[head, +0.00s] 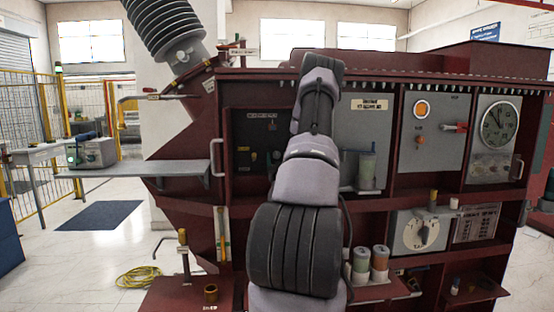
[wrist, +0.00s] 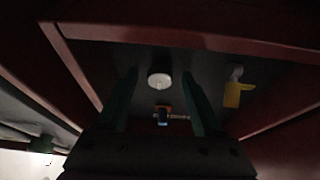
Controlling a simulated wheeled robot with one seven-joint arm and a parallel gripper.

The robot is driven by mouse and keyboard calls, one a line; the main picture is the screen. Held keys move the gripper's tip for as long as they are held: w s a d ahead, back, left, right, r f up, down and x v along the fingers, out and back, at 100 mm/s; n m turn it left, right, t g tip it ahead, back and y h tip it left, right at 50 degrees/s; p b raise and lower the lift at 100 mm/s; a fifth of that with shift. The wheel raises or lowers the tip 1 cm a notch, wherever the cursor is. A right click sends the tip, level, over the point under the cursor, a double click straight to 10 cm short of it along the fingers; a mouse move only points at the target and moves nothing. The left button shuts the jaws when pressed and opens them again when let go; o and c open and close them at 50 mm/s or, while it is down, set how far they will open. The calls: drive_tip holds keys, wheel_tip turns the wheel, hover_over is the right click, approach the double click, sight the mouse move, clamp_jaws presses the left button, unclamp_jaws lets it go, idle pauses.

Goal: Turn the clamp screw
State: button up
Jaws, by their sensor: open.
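In the wrist view my gripper (wrist: 162,75) is open, its two dark green fingers spread apart and empty. A round white knob-like piece (wrist: 159,79) shows between the fingertips on a dark panel. Below it a small orange and blue fitting (wrist: 162,116) with a short pale rod pointing right also shows between the fingers. I cannot tell which of these is the clamp screw, or how far the fingers are from them. A yellow lever (wrist: 235,93) is right of the right finger. In the head view my arm hides the gripper.
Dark red frame edges (wrist: 180,36) border the recess above and at the sides. In the head view the red transformer cabinet carries a round gauge (head: 498,125), a grey dial box (head: 420,231) and a side shelf (head: 140,169). A yellow hose (head: 138,277) lies on the open floor at left.

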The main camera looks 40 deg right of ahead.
drive_tip(key=shift+w, duration=0.1)
clamp_jaws()
drive_tip(key=shift+n, duration=0.4)
drive_tip(key=n+y, duration=0.2)
drive_tip(key=n, duration=0.2)
drive_tip(key=n+t+y, duration=0.1)
drive_tip(key=n+y, duration=0.1)
drive_tip(key=n, duration=0.1)
drive_tip(key=shift+d+r+n, duration=0.1)
drive_tip(key=shift+d+n, duration=0.1)
drive_tip(key=shift+n, duration=0.2)
drive_tip(key=n+y, duration=0.2)
drive_tip(key=n, duration=0.2)
drive_tip(key=n+y, duration=0.1)
drive_tip(key=n, duration=0.3)
drive_tip(key=shift+r+y, duration=0.1)
drive_tip(key=shift+y, duration=0.3)
drive_tip(key=n+g, duration=0.1)
drive_tip(key=n, duration=0.2)
drive_tip(key=n+g+y, duration=0.1)
drive_tip(key=n, duration=0.2)
drive_tip(key=shift+d+r+n+g, duration=0.1)
drive_tip(key=shift+r+n+g, duration=0.1)
drive_tip(key=shift+n+g, duration=0.1)
drive_tip(key=n+g, duration=0.2)
drive_tip(key=n, duration=0.3)
drive_tip(key=shift+r+h, duration=0.1)
drive_tip(key=shift+h, duration=0.3)
drive_tip(key=shift+g, duration=0.3)
